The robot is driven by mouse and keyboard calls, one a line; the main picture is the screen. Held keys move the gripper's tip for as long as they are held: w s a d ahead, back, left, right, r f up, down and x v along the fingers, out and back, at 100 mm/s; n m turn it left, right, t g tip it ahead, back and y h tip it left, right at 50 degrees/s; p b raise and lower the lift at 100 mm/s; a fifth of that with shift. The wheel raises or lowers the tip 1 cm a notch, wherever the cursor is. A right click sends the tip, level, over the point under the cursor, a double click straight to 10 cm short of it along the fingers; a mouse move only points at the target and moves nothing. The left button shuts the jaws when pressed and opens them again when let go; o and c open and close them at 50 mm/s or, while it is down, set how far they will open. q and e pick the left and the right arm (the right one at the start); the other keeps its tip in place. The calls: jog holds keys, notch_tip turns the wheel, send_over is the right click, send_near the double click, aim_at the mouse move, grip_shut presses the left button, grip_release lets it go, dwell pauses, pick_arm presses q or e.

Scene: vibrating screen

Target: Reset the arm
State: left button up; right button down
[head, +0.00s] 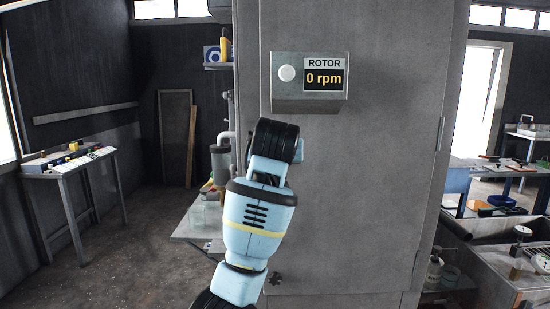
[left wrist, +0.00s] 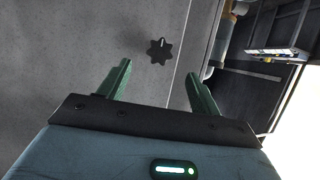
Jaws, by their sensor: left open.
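My left arm (head: 258,210) rises from the bottom of the head view in front of a tall grey cabinet (head: 390,170). Its gripper fingers are not clearly visible there. In the left wrist view my left gripper (left wrist: 158,72) is open, with two green fingers apart and nothing between them. A dark star-shaped knob (left wrist: 159,50) on a grey panel lies beyond the fingertips. A similar dark knob (head: 275,278) shows low on the cabinet in the head view, right of my arm. My right gripper is in neither view.
A rotor box (head: 310,82) with a white round button (head: 287,73) reads 0 rpm on the cabinet. A side table (head: 70,162) stands at left, with open floor (head: 135,235) between. A cluttered workbench (head: 520,250) is at right.

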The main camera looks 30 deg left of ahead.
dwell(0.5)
pick_arm(q)
jog(key=w+d+f+m+h, duration=0.1)
jog(key=d+f+m+h, duration=0.2)
jog(key=f, duration=1.7)
jog(key=s+d+f+m+h, duration=0.1)
jog(key=s+d+f, duration=0.15)
jog(key=f, duration=0.45)
jog(key=s+d+f+m, duration=0.1)
jog(key=s+f+m, duration=0.15)
jog(key=f, duration=0.45)
jog(key=s+d+f+h, duration=0.1)
jog(key=s+f, duration=0.2)
jog(key=f, duration=0.4)
jog(key=s+d+f+h, duration=0.1)
jog(key=s+d+f, duration=0.1)
jog(key=s+f, duration=0.4)
jog(key=s+d+f+m+g+h, duration=0.1)
jog(key=s+d+f, duration=0.2)
jog(key=s, duration=1.2)
jog(key=s+d+f+m+h, duration=0.1)
jog(key=s+d+f+h, duration=0.1)
jog(key=s+f, duration=0.7)
jog(key=shift+s+d+f+g, duration=0.2)
jog(key=shift+s+d+g, duration=0.2)
jog(key=shift+s+d, duration=0.25)
jog(key=shift+a, duration=0.1)
